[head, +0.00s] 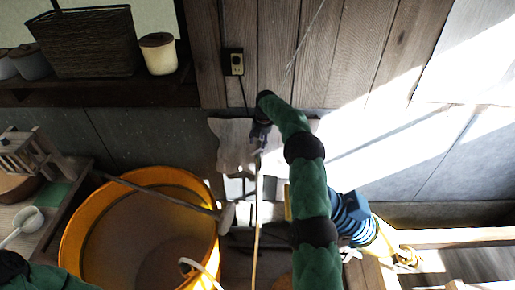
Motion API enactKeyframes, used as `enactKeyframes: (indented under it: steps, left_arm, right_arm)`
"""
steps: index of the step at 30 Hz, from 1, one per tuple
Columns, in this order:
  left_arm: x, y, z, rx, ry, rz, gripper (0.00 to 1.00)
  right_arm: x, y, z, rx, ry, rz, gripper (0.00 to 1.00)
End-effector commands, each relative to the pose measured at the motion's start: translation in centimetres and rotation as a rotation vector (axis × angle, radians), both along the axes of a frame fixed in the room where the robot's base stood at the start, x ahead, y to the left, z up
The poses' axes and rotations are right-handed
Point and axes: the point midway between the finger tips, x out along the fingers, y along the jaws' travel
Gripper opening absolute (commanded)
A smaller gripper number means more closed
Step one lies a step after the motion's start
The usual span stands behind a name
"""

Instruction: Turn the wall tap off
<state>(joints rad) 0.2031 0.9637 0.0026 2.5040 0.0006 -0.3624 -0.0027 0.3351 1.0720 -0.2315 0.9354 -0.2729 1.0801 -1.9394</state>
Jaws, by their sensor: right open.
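My right arm, in green sleeving, reaches up the middle of the head view to the wall. My right gripper (260,137) is dark and small, open, in front of a pale wooden board (233,145) on the wall. I cannot make out the wall tap; it may be hidden behind the gripper and wrist. Whether the gripper touches anything there is not clear. A thin pale vertical strip (258,205) runs down from just below the gripper; I cannot tell whether it is water or something solid. Part of my left arm shows at the bottom left corner, its gripper out of view.
A large orange tub (75,235) stands at lower left, with a long-handled tool (160,193) across it. A shelf with a basket (88,45) and a lidded jar (158,54) is at upper left. An outlet (236,63) is above the board. Blue ribbed item (350,215) beside my right arm.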

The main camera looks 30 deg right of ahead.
Motion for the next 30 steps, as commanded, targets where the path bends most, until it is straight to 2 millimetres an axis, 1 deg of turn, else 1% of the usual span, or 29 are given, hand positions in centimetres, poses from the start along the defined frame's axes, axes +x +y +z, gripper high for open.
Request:
enactKeyframes:
  steps: [1, 6, 9, 12, 18, 26, 27, 29, 30]
  left_arm:
    - [0.0, 0.0, 0.2, 0.0, 0.0, 0.0, 0.4]
    - [0.1, 0.0, 0.6, 0.0, -0.001, -0.001, 0.4]
    - [0.1, 0.0, 0.7, 0.0, -0.001, -0.001, 0.4]
    - [0.0, 0.0, 0.8, 0.0, -0.001, 0.0, 0.4]
    - [0.0, 0.0, 0.9, 0.0, -0.001, -0.001, 0.4]
    - [0.1, 0.0, 0.9, 0.0, -0.001, -0.001, 0.4]
    - [0.1, 0.0, 0.9, 0.0, -0.001, -0.001, 0.4]
    - [0.1, 0.0, 0.9, 0.0, -0.001, -0.001, 0.4]
    - [0.1, 0.0, 0.9, 0.0, -0.001, 0.0, 0.4]
  right_arm:
    - [0.1, 0.0, -1.1, 0.001, 0.004, 0.0, 0.5]
    - [0.7, 0.0, -4.0, 0.001, 0.002, -0.001, 0.5]
    - [1.0, 0.1, -5.3, 0.0, 0.001, -0.001, 0.5]
    - [1.2, 0.1, -6.1, 0.0, 0.0, -0.001, 0.5]
    - [1.4, 0.1, -6.9, 0.0, 0.0, -0.001, 0.5]
    - [1.4, 0.1, -7.0, 0.0, 0.0, -0.001, 0.5]
    - [1.4, 0.1, -7.0, 0.0, 0.0, -0.001, 0.38]
    - [1.4, 0.1, -7.0, 0.0, 0.0, -0.001, 0.21]
    - [1.4, 0.1, -7.0, 0.0, 0.0, -0.001, 0.1]
